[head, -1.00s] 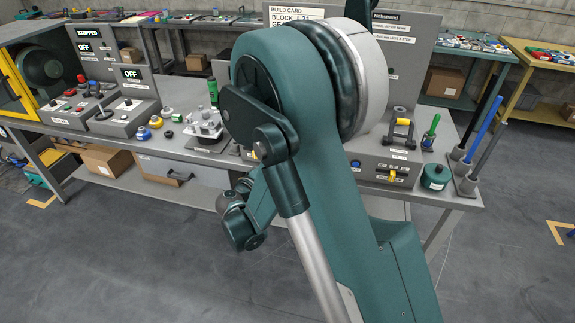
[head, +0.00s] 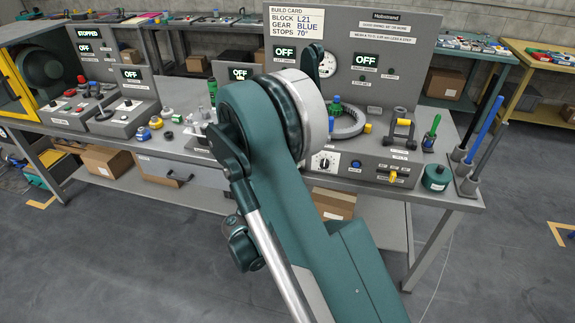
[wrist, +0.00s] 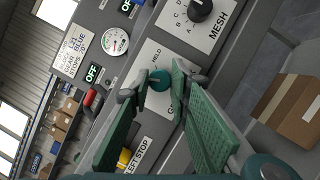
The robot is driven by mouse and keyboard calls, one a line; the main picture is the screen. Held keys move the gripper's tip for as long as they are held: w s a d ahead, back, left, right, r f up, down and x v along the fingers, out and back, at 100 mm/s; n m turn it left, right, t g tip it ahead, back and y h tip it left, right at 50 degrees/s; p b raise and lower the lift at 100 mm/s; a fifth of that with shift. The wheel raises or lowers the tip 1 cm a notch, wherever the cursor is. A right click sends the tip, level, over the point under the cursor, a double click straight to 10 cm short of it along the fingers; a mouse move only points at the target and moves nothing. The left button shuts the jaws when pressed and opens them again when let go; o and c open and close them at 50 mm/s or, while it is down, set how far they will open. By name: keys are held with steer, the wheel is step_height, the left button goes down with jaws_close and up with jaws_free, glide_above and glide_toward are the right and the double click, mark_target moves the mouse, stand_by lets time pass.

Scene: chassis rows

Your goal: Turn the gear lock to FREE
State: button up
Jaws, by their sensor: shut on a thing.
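In the wrist view, the gear lock is a round teal knob (wrist: 158,80) on a pale plate (wrist: 147,59) lettered "HELD" at one end. The plate's other lettering is mostly covered by my fingers. My gripper (wrist: 157,86) has its green fingers on either side of the knob, fingertips closed on it. I cannot make out a pointer on the knob, so its exact setting is unclear. In the head view my own arm hides the gripper and the gear lock.
In the wrist view, a black MESH dial (wrist: 199,10) is beyond the knob, a yellow left stop (wrist: 125,158) is below, and a red handle (wrist: 92,99) is left. The head view shows a ring gear (head: 348,122) and a build card (head: 296,21) reading L21, BLUE, 70°.

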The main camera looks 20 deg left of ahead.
steer(key=shift+f+n+t+y, duration=0.1)
steer(key=shift+n+t+y, duration=0.35)
steer(key=shift+n, duration=1.45)
steer(key=shift+d+t, duration=0.1)
steer(key=shift+t, duration=0.25)
steer(key=o, duration=0.9)
